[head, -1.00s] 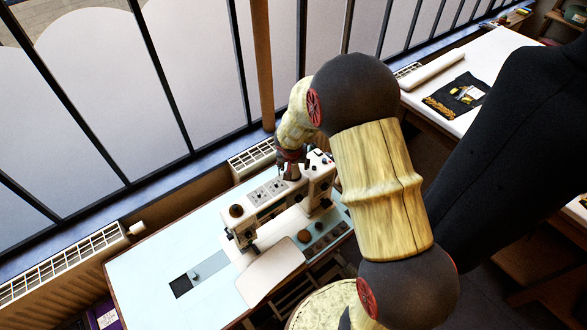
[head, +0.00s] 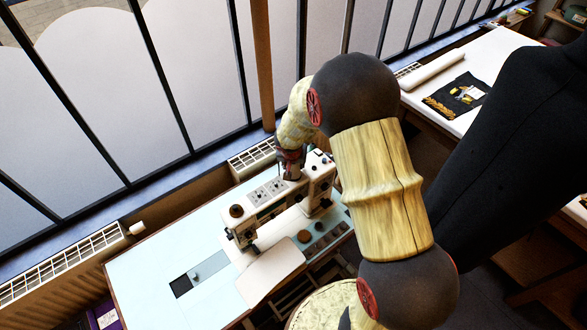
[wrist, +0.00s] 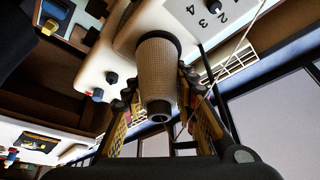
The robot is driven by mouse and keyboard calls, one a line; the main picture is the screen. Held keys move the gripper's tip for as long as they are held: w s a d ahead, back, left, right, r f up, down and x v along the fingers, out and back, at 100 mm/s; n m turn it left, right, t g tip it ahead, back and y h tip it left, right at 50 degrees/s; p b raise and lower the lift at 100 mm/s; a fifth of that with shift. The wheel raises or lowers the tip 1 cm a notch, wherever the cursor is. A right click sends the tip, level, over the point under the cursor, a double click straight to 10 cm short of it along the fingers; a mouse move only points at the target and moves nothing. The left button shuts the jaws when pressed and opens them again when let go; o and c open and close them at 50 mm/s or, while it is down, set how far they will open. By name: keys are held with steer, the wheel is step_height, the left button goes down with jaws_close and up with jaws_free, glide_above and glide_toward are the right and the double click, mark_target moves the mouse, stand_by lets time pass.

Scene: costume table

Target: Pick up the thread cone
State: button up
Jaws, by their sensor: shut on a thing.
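The cone is mostly hidden there by the fingers. I cannot tell whether it is clear of the machine.
The machine stands on a pale blue table (head: 150,255) beside a window wall. A wooden post (head: 263,65) rises behind my gripper. A thin rod (wrist: 215,100) runs close beside the cone. A white table (head: 480,60) with a dark cloth (head: 455,97) is at the upper right.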

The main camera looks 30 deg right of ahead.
step_height(320, 180, up, 10)
steer(key=shift+p, duration=0.6)
jaws_close()
steer(key=shift+s, duration=0.1)
